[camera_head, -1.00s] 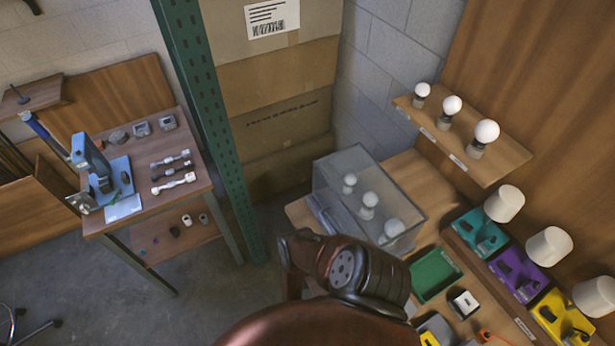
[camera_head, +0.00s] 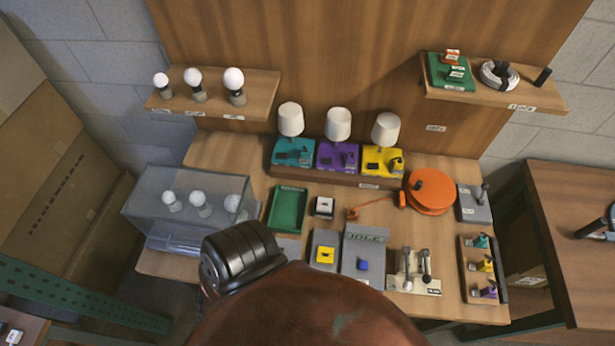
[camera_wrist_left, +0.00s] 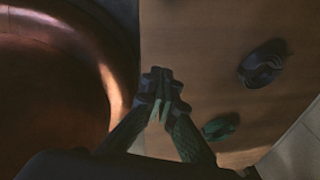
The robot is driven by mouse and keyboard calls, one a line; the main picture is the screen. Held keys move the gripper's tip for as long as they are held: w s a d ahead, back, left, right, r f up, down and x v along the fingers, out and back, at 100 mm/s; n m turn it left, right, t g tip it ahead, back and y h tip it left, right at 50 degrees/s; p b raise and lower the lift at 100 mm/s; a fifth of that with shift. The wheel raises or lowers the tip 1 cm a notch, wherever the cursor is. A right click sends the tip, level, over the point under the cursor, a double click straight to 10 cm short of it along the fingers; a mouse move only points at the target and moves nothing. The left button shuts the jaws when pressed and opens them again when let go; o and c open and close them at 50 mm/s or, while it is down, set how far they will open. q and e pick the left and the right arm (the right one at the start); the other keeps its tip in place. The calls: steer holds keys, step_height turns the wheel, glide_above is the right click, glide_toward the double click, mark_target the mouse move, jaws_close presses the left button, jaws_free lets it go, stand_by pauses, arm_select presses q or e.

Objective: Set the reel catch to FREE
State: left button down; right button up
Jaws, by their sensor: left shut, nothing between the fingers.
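The orange reel (camera_head: 431,190) lies at the right part of the workbench in the head view, with an orange cord running left from it. A grey box with a dark lever (camera_head: 474,203) stands just right of the reel; it may be the catch, but its label is too small to read. My left gripper (camera_wrist_left: 160,112) shows in the left wrist view, fingertips together and empty, over a brown surface away from the reel. My right gripper is in neither view.
A clear case (camera_head: 188,208) with bulbs stands at the left of the bench. Lamps on coloured bases (camera_head: 338,157) line the back. A green tray (camera_head: 287,209), a panel with two levers (camera_head: 415,270) and a rack of coloured parts (camera_head: 483,268) crowd the front.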

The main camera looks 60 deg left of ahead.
arm_select(q)
steer(key=n+p, duration=0.1)
steer(key=n, duration=0.2)
steer(key=s+n+g+p, duration=0.1)
steer(key=n, duration=0.2)
steer(key=r+n, duration=0.1)
steer(key=n, duration=0.2)
steer(key=shift+s+a+g+p, duration=0.2)
steer(key=shift+a+g+p, duration=0.1)
steer(key=shift+a+p, duration=0.1)
